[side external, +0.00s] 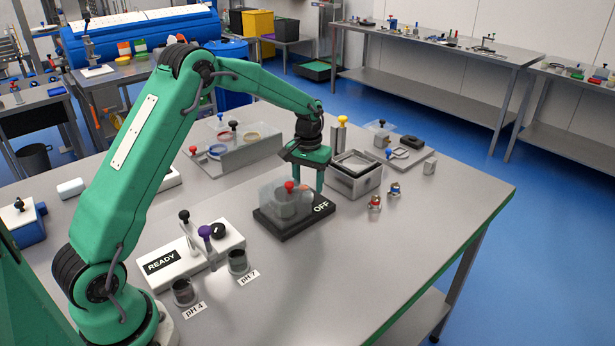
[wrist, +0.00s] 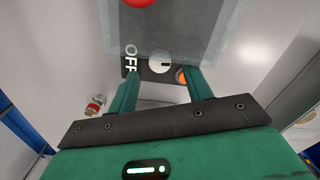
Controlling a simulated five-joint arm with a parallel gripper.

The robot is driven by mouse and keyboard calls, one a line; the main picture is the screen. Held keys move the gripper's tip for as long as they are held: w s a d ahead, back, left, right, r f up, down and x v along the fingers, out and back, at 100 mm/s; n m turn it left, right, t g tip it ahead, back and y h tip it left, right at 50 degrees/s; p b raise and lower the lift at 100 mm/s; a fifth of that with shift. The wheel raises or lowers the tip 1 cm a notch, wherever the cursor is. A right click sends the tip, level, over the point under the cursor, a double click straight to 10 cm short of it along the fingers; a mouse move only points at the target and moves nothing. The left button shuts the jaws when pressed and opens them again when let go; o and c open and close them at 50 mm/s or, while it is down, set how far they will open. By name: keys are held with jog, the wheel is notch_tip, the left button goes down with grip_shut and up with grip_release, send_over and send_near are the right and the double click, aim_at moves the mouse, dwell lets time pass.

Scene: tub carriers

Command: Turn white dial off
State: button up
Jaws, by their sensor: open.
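The white dial (wrist: 157,65) shows in the wrist view as a round knob with a dark mark, on a black base beside an OFF label (wrist: 130,58). The black base (side external: 285,232) stands on the table in the side view, with its OFF label (side external: 321,206) at the right end. A clear cover with a red knob (side external: 289,186) stands on the base. I cannot tell whether the cover reaches over the dial. My gripper (wrist: 161,76) is open, pointing down, its fingers on either side of the dial in the wrist view. Contact cannot be told. My gripper (side external: 307,184) hides the dial in the side view.
A white READY block (side external: 175,262) stands front left. The table's right front is clear.

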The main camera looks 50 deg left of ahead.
jog(key=shift+f, duration=1.75)
jog(key=c, duration=1)
